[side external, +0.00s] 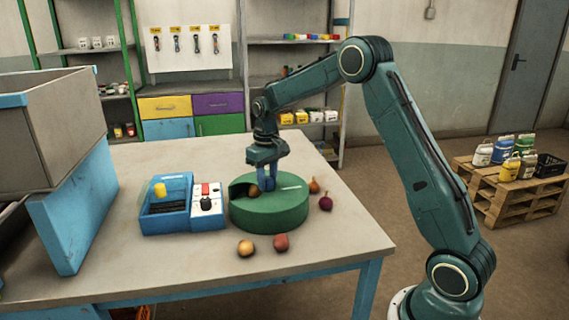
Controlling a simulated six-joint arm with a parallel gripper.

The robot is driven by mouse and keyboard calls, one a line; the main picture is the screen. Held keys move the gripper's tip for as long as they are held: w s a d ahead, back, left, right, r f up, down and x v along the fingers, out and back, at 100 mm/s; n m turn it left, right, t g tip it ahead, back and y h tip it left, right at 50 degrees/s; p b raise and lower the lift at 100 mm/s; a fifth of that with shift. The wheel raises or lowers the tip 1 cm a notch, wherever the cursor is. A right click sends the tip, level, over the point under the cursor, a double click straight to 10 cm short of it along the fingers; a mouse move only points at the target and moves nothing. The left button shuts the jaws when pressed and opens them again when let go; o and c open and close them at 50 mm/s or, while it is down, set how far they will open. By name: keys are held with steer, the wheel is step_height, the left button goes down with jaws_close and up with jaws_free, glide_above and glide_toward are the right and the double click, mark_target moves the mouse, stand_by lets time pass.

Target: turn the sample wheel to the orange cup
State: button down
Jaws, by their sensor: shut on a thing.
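The sample wheel (268,214) seems to be the green round drum on the table, with a dark cutout at its upper left. A small brownish-orange round thing (254,190) shows at the cutout; I cannot tell whether it is a cup. My gripper (267,184) points down at the drum's top and is shut on a small blue part there, partly hidden by the fingers. A pale line marks the top to the right of the fingers. No clearly orange cup can be made out.
Onion-like balls lie in front of the drum (245,248) (281,242) and to its right (314,186) (326,203). A blue tray (165,222) with a yellow piece and a white panel (207,199) with red and black controls stand left. A grey bin (50,130) stands far left.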

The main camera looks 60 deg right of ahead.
steer(key=shift+m, duration=1.8)
steer(key=shift+r+m, duration=0.1)
steer(key=shift+m, duration=5.1)
steer(key=c, duration=1.1)
jaws_free()
steer(key=shift+o, duration=0.2)
